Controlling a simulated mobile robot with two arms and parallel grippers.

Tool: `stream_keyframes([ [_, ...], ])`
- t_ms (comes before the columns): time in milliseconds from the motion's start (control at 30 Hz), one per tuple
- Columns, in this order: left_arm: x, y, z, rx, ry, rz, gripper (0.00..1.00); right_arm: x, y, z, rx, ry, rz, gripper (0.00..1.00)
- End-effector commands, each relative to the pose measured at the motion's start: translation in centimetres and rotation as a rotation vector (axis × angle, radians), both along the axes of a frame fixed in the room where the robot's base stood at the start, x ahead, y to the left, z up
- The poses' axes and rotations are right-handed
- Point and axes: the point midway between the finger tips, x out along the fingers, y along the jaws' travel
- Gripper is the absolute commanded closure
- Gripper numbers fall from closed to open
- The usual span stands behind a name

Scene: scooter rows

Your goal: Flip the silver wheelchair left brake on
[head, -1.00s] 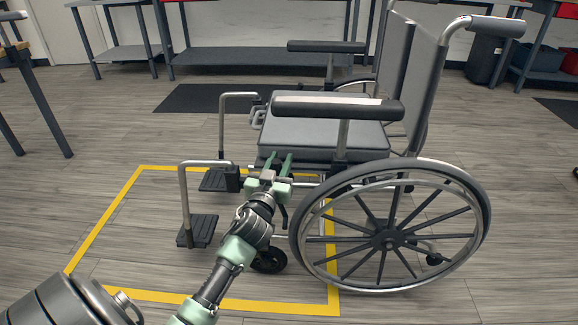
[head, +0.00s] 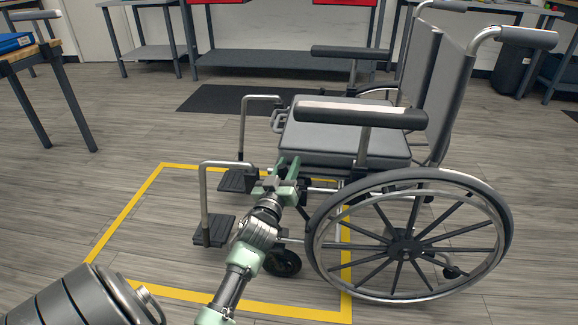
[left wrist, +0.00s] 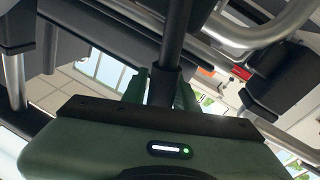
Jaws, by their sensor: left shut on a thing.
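The silver wheelchair (head: 352,146) stands on the right in the head view, facing left. Its near large wheel (head: 404,250) is towards me. My left gripper (head: 288,167) is at the front edge of the seat, below the near armrest and ahead of the large wheel. In the left wrist view, a dark brake lever (left wrist: 164,86) stands between its two green fingers, which are shut on it. In the head view the lever is mostly hidden by the gripper, so its on or off position cannot be told. My right gripper is not in view.
The near footrest (head: 216,229) and front caster (head: 283,262) are beside my left arm. Yellow floor tape (head: 120,220) outlines an area around the chair's front. A table (head: 28,58) stands at the left and a workbench (head: 285,62) at the back. The floor left of the chair is clear.

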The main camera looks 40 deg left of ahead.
Motion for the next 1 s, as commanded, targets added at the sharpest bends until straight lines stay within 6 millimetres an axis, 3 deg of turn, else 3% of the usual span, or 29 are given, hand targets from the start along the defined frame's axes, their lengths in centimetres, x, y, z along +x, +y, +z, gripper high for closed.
stream_keyframes([
  [33,-0.1,0.0,-0.3,-0.011,0.002,0.000,1.00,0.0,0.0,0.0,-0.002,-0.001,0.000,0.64],
  [67,-0.1,0.0,-0.3,-0.010,0.002,0.000,0.63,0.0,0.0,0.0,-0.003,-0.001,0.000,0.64],
  [100,-0.1,0.1,-0.3,-0.010,0.002,0.001,0.52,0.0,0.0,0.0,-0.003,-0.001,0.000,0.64],
  [133,-0.1,0.1,-0.2,-0.009,0.003,0.001,0.50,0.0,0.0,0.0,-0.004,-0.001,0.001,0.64],
  [467,-0.2,-0.1,-0.1,-0.005,0.002,0.001,0.50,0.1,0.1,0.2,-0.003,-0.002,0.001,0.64],
  [600,-1.7,-0.6,-0.3,-0.008,0.005,0.001,0.50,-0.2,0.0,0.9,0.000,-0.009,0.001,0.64],
  [733,-3.9,-1.5,-0.5,-0.010,0.005,0.002,0.50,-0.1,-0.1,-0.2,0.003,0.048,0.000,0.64],
  [1000,-7.0,-2.7,-1.0,-0.007,0.004,0.002,0.50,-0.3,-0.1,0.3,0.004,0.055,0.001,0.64],
])
